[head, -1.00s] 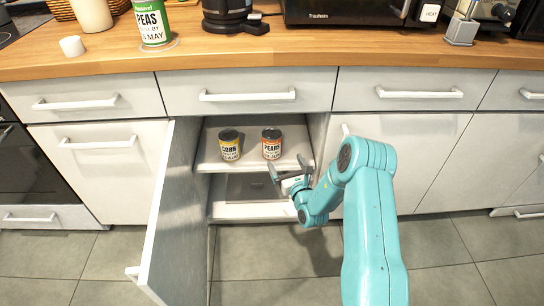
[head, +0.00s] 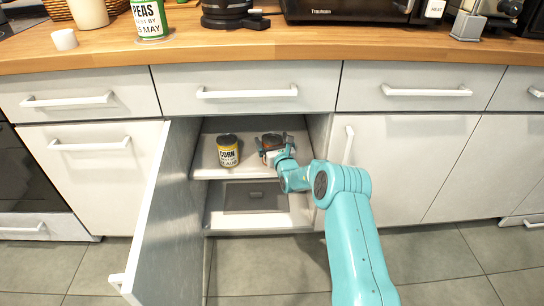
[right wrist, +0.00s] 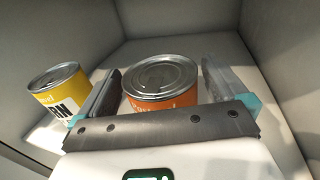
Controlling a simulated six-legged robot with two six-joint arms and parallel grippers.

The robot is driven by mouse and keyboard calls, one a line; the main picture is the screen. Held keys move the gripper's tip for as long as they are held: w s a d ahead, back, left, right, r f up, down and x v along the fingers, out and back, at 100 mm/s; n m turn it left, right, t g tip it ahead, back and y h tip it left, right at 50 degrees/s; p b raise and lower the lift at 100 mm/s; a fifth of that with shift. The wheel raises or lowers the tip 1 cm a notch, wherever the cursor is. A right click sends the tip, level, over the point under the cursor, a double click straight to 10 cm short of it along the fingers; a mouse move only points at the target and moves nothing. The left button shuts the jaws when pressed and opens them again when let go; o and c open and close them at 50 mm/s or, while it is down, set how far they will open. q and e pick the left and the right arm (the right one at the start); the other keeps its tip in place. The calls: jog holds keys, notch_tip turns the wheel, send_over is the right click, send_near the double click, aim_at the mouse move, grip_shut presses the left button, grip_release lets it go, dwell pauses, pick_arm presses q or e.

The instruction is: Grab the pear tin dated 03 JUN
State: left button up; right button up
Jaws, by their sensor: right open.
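The pear tin (head: 271,141), with an orange label, stands upright on the upper shelf of the open cabinet. Its label is mostly hidden behind my gripper in the head view, so its date cannot be read now. My right gripper (head: 273,152) is open around it. In the right wrist view the orange tin (right wrist: 160,84) stands between the two fingers of the right gripper (right wrist: 160,90), which are apart with gaps at its sides. My left gripper is not in view.
A yellow corn tin (head: 228,151) stands left of the pear tin, close to my left-hand finger in the wrist view. The open cabinet door (head: 160,225) swings out on the left. A peas tin (head: 150,18) stands on the wooden counter (head: 330,42).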

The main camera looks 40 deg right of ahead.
jog(key=shift+w+d+r, duration=0.1)
jog(key=shift+w+d, duration=0.05)
jog(key=shift+w, duration=0.25)
jog(key=c, duration=1.3)
jog(key=shift+r, duration=0.15)
